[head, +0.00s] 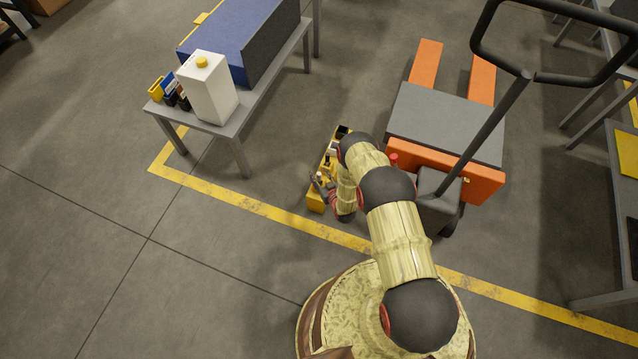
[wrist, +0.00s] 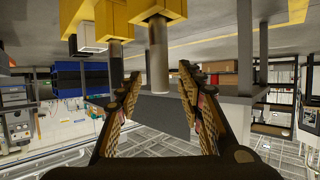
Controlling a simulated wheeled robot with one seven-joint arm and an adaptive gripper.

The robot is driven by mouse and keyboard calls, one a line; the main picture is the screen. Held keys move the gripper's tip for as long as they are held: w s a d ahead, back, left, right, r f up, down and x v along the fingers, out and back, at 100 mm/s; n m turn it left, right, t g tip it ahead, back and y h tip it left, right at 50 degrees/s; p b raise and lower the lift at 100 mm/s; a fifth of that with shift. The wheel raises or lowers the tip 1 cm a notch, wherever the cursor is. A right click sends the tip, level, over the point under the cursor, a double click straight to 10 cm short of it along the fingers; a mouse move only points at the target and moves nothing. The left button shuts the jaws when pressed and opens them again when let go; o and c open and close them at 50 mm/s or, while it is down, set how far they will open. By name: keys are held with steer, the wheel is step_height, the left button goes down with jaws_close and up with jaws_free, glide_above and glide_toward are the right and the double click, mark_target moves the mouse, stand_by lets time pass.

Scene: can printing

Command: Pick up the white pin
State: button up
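In the wrist view, which looks upside down, a pale grey upright pin (wrist: 158,66) with a yellow block-shaped part (wrist: 157,10) appears between my fingertips. A second similar pin (wrist: 117,66) is to its left, outside the fingers. A white block (wrist: 88,42) is further left. I cannot tell which of these is the white pin. My gripper (wrist: 159,72) is open, one finger on each side of the nearer pin, with gaps visible.
A grey table (head: 246,118) with a white jug (head: 208,88), blue box (head: 232,35) and small cartons stands at upper left. An orange pallet jack (head: 445,170) is just right of my arm. The floor at left is clear.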

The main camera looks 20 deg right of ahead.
steer(key=shift+w, duration=0.15)
steer(key=shift+c, duration=1.2)
steer(key=c, duration=0.7)
jaws_close()
